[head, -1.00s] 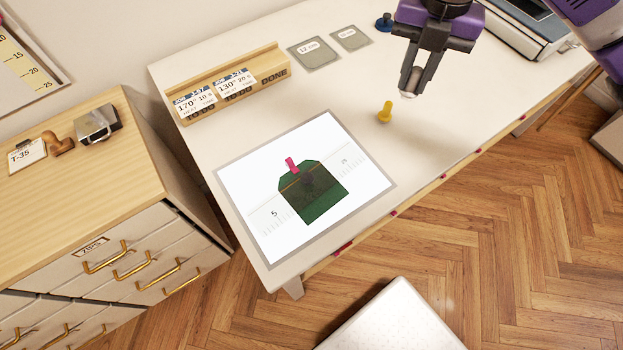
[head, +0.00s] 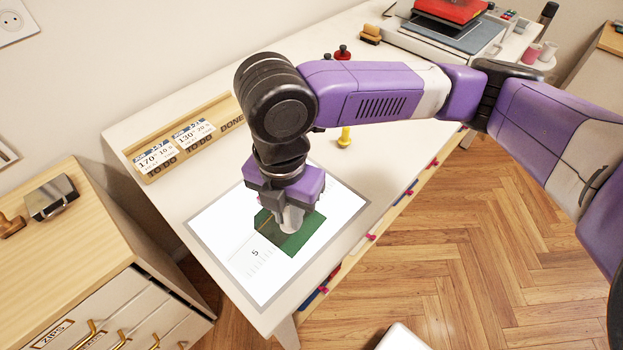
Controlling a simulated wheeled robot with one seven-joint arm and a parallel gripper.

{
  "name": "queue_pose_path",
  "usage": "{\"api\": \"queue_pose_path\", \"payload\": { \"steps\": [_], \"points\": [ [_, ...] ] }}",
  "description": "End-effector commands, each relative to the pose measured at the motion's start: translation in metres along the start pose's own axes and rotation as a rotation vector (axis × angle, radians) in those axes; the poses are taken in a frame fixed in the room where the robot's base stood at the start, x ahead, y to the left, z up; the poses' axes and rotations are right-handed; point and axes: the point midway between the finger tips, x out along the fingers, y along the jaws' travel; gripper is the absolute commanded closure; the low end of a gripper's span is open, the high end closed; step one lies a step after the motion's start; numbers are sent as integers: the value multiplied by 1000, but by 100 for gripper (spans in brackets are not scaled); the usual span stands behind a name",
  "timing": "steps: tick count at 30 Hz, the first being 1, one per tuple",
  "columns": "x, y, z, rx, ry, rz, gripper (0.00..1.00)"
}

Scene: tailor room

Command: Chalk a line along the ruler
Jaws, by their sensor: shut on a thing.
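A green cloth piece (head: 305,240) lies on the white lit panel with a grey frame (head: 215,218). A pale ruler strip (head: 262,262) with ticks and the number 5 shows on the panel to the cloth's left. The rest of the ruler is hidden by my arm and gripper. My gripper (head: 291,218) points down over the left part of the cloth, shut on a small pale thing that looks like the chalk. The chalk is mostly hidden by the fingers, and I cannot tell whether it touches the cloth.
A yellow peg (head: 345,137) stands on the table behind the panel. A wooden card rack (head: 160,172) is at the back left. A red-topped press (head: 450,12) is at the far right. A drawer cabinet (head: 110,255) stands left. My arm spans the table's middle.

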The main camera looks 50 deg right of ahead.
Motion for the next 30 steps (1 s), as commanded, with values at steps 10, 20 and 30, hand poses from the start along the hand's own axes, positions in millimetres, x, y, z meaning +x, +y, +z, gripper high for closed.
{"api": "queue_pose_path", "payload": {
  "steps": [10, 20, 30],
  "points": [
    [4, 6, -5, 213, 0, 0, 100],
    [25, 6, -4, 216, -1, -1, 100],
    [58, 6, -5, 216, 1, -1, 100]
  ]
}}
